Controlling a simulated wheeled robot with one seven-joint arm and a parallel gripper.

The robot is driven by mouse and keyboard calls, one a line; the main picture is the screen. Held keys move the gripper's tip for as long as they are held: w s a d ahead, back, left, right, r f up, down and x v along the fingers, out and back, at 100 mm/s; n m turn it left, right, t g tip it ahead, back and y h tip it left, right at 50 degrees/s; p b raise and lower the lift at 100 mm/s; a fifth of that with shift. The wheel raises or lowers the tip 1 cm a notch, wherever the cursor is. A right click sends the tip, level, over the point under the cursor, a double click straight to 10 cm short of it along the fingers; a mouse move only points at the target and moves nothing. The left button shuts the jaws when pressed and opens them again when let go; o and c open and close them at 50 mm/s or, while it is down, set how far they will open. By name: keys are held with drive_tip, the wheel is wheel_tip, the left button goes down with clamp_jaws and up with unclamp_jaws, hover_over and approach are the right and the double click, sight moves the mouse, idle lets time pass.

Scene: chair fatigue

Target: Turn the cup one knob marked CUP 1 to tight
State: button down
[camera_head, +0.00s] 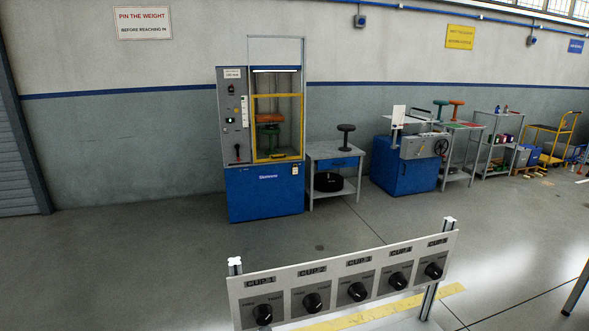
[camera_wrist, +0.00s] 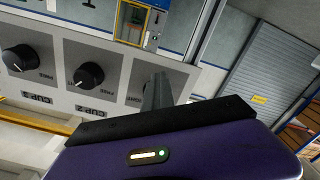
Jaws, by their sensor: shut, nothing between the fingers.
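The CUP 1 knob (camera_head: 262,314) is a round black knob at the left end of a grey panel (camera_head: 340,275) with a row of labelled knobs. Small FREE and TIGHT marks sit above it; its exact pointer setting is too small to read. In the wrist view the panel appears turned over, with the CUP 2 knob (camera_wrist: 88,75) left of my gripper (camera_wrist: 158,88). My gripper is shut and empty, its fingers over the CUP 1 plate and hiding that knob. I cannot tell whether they touch it. My gripper does not show in the head view.
The CUP 3 knob (camera_head: 357,291) and others continue rightward, close together. Posts (camera_head: 236,265) stand at the panel ends. Behind, across open floor, stand a blue and grey test machine (camera_head: 265,190), a small table (camera_head: 335,152) and a blue cabinet (camera_head: 404,172).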

drive_tip(key=shift+a+r, duration=0.1)
drive_tip(key=shift+r, duration=0.3)
drive_tip(key=shift+f+b, duration=0.45)
drive_tip(key=shift+b, duration=0.1)
drive_tip(key=v, duration=0.6)
drive_tip(key=shift+f, duration=0.15)
